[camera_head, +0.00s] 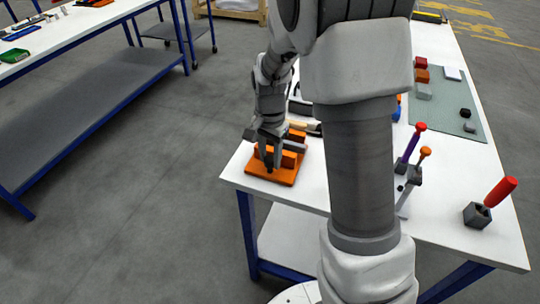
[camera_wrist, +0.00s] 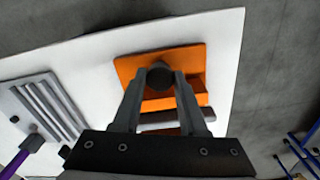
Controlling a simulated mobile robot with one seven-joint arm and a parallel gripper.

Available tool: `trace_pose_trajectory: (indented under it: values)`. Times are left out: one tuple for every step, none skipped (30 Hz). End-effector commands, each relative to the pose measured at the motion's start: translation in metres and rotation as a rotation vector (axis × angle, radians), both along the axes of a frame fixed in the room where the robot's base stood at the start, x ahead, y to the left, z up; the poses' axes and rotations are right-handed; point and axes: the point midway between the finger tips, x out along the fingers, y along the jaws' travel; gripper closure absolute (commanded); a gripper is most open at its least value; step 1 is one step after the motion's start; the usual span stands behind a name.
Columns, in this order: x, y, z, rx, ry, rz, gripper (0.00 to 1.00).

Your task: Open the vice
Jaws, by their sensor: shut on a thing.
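The vice is orange with a flat base (camera_head: 283,180) and stands at the near left corner of the white table. My gripper (camera_head: 268,161) reaches down over it from above. In the wrist view, the orange vice (camera_wrist: 192,62) lies just beyond my fingers. My gripper (camera_wrist: 160,80) is shut on the vice's dark round knob (camera_wrist: 160,72), with one finger on each side. Behind the knob, a dark jaw bar (camera_wrist: 165,117) and orange blocks show between and beside the fingers. My fingers and hand hide part of the vice.
A red-handled tool (camera_head: 500,192) stands in a dark block at the far right. A grey-green mat (camera_head: 450,115) holds small blocks. Open floor lies left of the table.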

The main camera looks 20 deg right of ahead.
Motion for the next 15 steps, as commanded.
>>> trace_pose_trajectory:
  values:
    - [0.0001,-0.0001,0.0003,0.0,0.0,0.0,1.0]
    - [0.0001,-0.0001,0.0003,0.0,0.0,0.001,1.0]
    - [0.0001,-0.0001,0.0003,0.0,0.0,0.004,1.0]
    - [0.0001,-0.0002,0.0004,0.0,0.0,0.007,1.0]
    - [0.0001,-0.0002,0.0004,0.0,0.0,0.011,1.0]
    - [0.0001,-0.0002,0.0004,0.0,0.0,0.019,1.0]
    - [0.0001,-0.0002,0.0004,0.0,0.0,0.027,1.0]
    - [0.0002,-0.0001,0.0005,0.0,0.0,0.036,1.0]
    - [0.0001,-0.0002,0.0005,0.0,0.0,0.049,1.0]
    - [0.0002,-0.0002,0.0006,0.001,-0.001,0.063,1.0]
    - [0.0002,-0.0002,0.0006,0.001,-0.001,0.077,1.0]
    - [0.0002,-0.0005,0.0006,0.001,-0.001,0.099,1.0]
    - [0.0002,-0.0006,0.0006,0.001,-0.001,0.117,1.0]
    - [0.0002,-0.0006,0.0007,0.001,-0.001,0.138,1.0]
    - [0.0002,-0.0006,0.0007,0.001,-0.001,0.167,1.0]
